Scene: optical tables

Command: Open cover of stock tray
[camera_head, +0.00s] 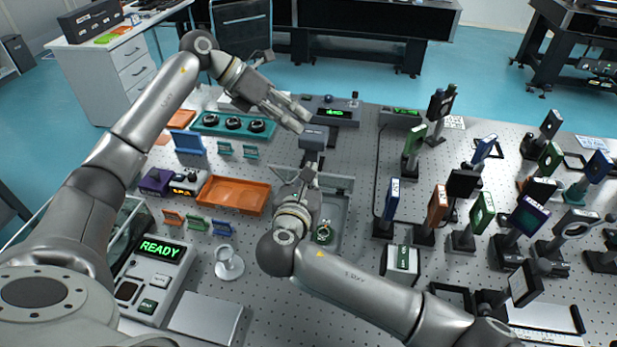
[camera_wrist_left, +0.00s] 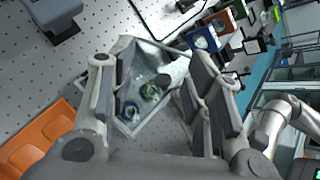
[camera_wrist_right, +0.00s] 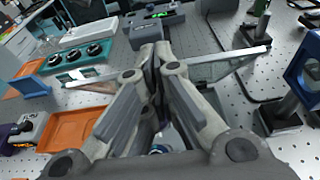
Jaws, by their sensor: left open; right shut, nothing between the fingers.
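The grey stock tray (camera_head: 341,212) stands in the middle of the table, partly hidden by my right gripper and arm. My right gripper (camera_head: 311,170) is shut and empty at this panel; contact is unclear. My left gripper (camera_head: 297,118) is open and empty, higher and beyond the tray.
An orange tray (camera_head: 234,194) lies left of the stock tray. A teal holder with black knobs (camera_head: 233,125) and a grey device with a green display (camera_head: 333,113) stand farther back. Many upright optic mounts (camera_head: 437,207) crowd the right side. A READY console (camera_head: 160,248) stands front left.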

